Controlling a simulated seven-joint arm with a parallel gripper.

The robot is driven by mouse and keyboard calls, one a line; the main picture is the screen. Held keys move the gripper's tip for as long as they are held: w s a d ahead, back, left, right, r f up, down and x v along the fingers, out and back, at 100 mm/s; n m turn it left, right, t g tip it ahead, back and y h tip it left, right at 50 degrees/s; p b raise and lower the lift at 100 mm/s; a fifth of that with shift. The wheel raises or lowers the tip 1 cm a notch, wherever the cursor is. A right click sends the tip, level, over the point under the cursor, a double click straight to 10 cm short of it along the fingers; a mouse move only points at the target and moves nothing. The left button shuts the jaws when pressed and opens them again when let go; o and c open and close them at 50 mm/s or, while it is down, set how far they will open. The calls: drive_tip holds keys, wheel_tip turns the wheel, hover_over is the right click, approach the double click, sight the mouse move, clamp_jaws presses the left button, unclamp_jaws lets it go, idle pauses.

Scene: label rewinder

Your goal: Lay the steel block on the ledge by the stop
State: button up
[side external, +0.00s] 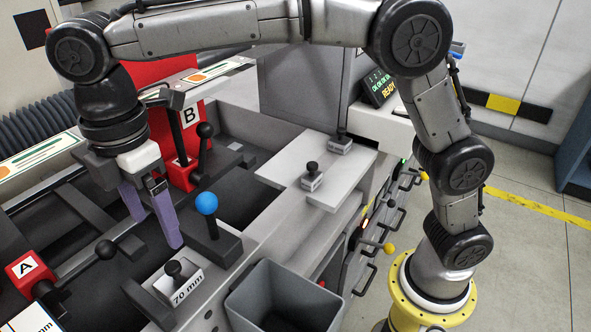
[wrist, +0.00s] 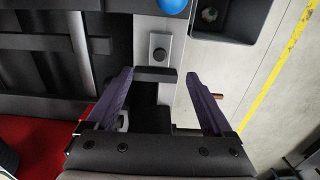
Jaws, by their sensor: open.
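The steel block (side external: 178,283) is a pale metal block with a black knob on top and "70 mm" on its front. It sits upright on a grey ledge (wrist: 146,23) at the near side of the machine. A dark bar (wrist: 155,74), which looks like the stop, lies across the ledge right beside the block; I cannot tell whether they touch. The block also shows in the wrist view (wrist: 160,48), ahead of my fingers. My gripper (side external: 155,230) is open and empty, its purple fingers apart, above and behind the block in the side view. Nothing is between the fingertips.
A blue-ball lever (side external: 206,203) stands just behind the block. A grey open bin (side external: 284,300) is to its right. Two smaller knobbed blocks (side external: 312,178) (side external: 340,143) sit on a light plate (side external: 285,168). Red posts marked A (side external: 27,268) and B (side external: 188,116) carry black levers.

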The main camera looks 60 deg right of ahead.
drive_tip(key=s+d+r+m+t, duration=0.1)
drive_tip(key=s+d+m, duration=0.15)
drive_tip(key=d, duration=0.35)
drive_tip(key=s+d+r+m+t+y, duration=0.1)
drive_tip(key=d+r+m, duration=0.15)
drive_tip(key=d, duration=0.35)
drive_tip(key=s+d+m, duration=0.2)
drive_tip(key=d+m, duration=0.1)
drive_tip(key=d, duration=0.3)
drive_tip(key=s+d+f+m+t, duration=0.1)
drive_tip(key=s+d+f+m, duration=0.2)
drive_tip(key=s+d+m, duration=0.2)
drive_tip(key=s+d+f+m+t+h, duration=0.1)
drive_tip(key=s+d+f+m, duration=0.3)
drive_tip(key=s, duration=0.4)
drive_tip(key=d+m+t, duration=0.1)
drive_tip(key=d, duration=0.1)
drive_tip(key=shift+s+d+t, duration=0.3)
drive_tip(key=shift+d, duration=0.1)
